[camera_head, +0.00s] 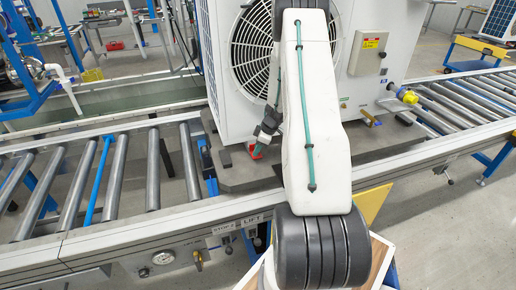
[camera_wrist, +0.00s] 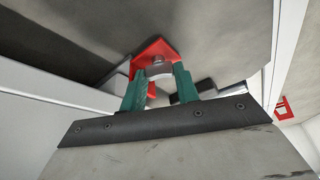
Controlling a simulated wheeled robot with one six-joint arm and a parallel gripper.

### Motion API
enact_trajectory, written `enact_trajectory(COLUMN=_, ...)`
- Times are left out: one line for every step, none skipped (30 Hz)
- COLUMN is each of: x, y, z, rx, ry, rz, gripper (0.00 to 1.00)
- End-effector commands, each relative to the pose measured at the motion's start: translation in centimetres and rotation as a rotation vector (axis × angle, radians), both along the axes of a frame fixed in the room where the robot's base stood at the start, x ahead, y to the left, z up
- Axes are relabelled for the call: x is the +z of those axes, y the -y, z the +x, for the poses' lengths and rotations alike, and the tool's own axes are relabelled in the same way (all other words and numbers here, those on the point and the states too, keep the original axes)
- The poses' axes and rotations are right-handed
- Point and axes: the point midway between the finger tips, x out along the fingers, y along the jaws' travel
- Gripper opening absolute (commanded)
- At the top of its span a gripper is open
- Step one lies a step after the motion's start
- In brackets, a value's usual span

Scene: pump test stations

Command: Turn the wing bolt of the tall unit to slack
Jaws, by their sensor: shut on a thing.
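The tall unit (camera_head: 226,75) is a white cabinet with a round fan grille, standing on a grey pallet plate on the roller line. My arm reaches down in front of it. My gripper (camera_head: 265,137) is low at the unit's foot, by a small red bracket (camera_head: 257,152). In the wrist view my gripper (camera_wrist: 159,72) has its green fingers on either side of a small silver part at the red bracket (camera_wrist: 155,48). It is shut on this part, seemingly the wing bolt (camera_wrist: 158,70). The fingers partly hide the bolt, so its angle is unclear.
A second red bracket (camera_wrist: 284,108) shows at the right of the wrist view. A yellow-ended fitting (camera_head: 406,96) and a brass valve (camera_head: 371,118) stick out at the unit's right. A roller conveyor (camera_head: 110,180) with a front rail runs across the scene.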

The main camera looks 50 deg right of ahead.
Motion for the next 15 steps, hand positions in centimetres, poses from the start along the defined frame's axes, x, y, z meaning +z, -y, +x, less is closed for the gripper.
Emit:
enact_trajectory(x=-0.02, y=0.01, z=-0.04, rx=0.003, ry=0.000, rz=0.000, gripper=0.08)
enact_trajectory(x=-0.02, y=0.01, z=-0.04, rx=0.004, ry=0.000, rz=0.000, gripper=0.08)
enact_trajectory(x=-0.02, y=0.01, z=-0.04, rx=0.005, ry=0.000, rz=0.000, gripper=0.08)
enact_trajectory(x=-0.01, y=0.01, z=-0.03, rx=0.006, ry=0.000, rz=0.001, gripper=0.08)
enact_trajectory(x=-0.01, y=0.01, z=-0.03, rx=0.007, ry=0.000, rz=0.000, gripper=0.08)
enact_trajectory(x=-0.01, y=0.01, z=-0.03, rx=0.006, ry=0.000, rz=0.001, gripper=0.08)
enact_trajectory(x=-0.01, y=0.00, z=-0.03, rx=0.006, ry=0.000, rz=0.001, gripper=0.08)
enact_trajectory(x=-0.01, y=-0.01, z=-0.03, rx=0.006, ry=0.000, rz=0.001, gripper=0.08)
enact_trajectory(x=-0.01, y=-0.01, z=-0.03, rx=0.005, ry=0.000, rz=0.000, gripper=0.08)
enact_trajectory(x=-0.01, y=-0.01, z=-0.03, rx=0.005, ry=0.000, rz=0.000, gripper=0.08)
enact_trajectory(x=-0.01, y=-0.01, z=-0.03, rx=0.005, ry=0.000, rz=0.000, gripper=0.08)
enact_trajectory(x=-0.01, y=-0.01, z=-0.03, rx=0.005, ry=0.000, rz=0.000, gripper=0.34)
enact_trajectory(x=0.00, y=-0.01, z=-0.02, rx=0.005, ry=0.000, rz=0.000, gripper=0.42)
enact_trajectory(x=0.00, y=-0.01, z=-0.02, rx=0.005, ry=0.000, rz=0.000, gripper=0.50)
enact_trajectory(x=0.00, y=-0.01, z=-0.02, rx=0.004, ry=0.000, rz=0.000, gripper=0.53)
